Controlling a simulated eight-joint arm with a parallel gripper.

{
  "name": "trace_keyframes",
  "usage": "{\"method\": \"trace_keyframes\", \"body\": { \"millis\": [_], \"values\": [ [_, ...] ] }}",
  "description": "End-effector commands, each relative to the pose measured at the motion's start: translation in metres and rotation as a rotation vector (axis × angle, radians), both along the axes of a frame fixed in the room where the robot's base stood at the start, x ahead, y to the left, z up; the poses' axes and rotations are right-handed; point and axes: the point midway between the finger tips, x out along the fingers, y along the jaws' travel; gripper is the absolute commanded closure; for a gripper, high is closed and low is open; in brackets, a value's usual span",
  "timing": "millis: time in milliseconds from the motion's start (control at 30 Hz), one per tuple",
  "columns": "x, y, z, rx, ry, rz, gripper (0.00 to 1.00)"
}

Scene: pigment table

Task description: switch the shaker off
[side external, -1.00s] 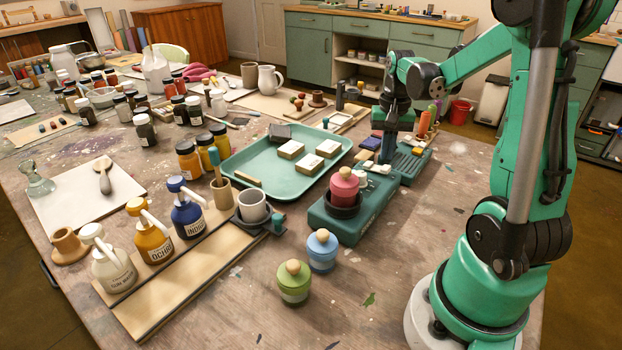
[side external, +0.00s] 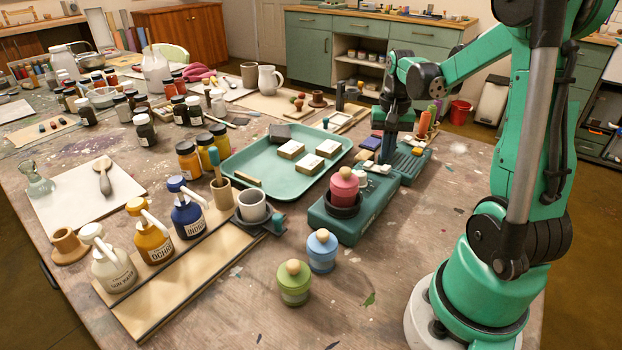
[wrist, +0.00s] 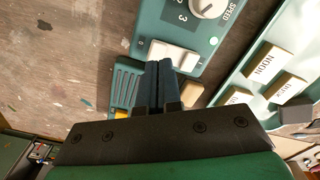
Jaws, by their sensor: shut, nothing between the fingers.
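The shaker (side external: 341,222) is a teal box on the table, with a pink jar (side external: 345,186) in a dark holder on top. In the wrist view its panel (wrist: 185,28) shows a white SPEED dial (wrist: 208,5) and a pale rocker switch (wrist: 182,58). My gripper (wrist: 160,68) is shut and empty, its dark fingertips over the lower left part of the switch. Contact with it cannot be told. In the side view my gripper (side external: 387,158) points down at the shaker's far end. The fingers hide part of the switch, so its position is unclear.
A ribbed teal rack (side external: 411,164) with coloured sticks stands just beyond the shaker. A teal tray (side external: 262,182) with labelled blocks lies left of it. Blue (side external: 321,252) and green (side external: 294,285) jars stand in front. Bare table lies to the right.

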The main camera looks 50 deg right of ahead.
Motion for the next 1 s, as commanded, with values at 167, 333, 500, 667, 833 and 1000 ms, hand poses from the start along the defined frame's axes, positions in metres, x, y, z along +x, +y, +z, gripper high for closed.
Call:
{"method": "trace_keyframes", "body": {
  "millis": [167, 333, 500, 667, 833, 1000],
  "values": [
    [0.0000, 0.0000, 0.0000, 0.000, 0.000, 0.000, 1.00],
    [0.0000, 0.0000, 0.0000, 0.000, 0.000, 0.000, 1.00],
    [0.0000, -0.0001, -0.0009, 0.000, 0.000, 0.000, 1.00],
    [0.0002, -0.0002, -0.0033, 0.000, 0.000, 0.000, 1.00],
    [0.0002, -0.0002, -0.0060, 0.000, 0.000, 0.000, 1.00],
    [0.0002, -0.0002, -0.0085, 0.000, 0.000, 0.000, 1.00]
  ]
}}
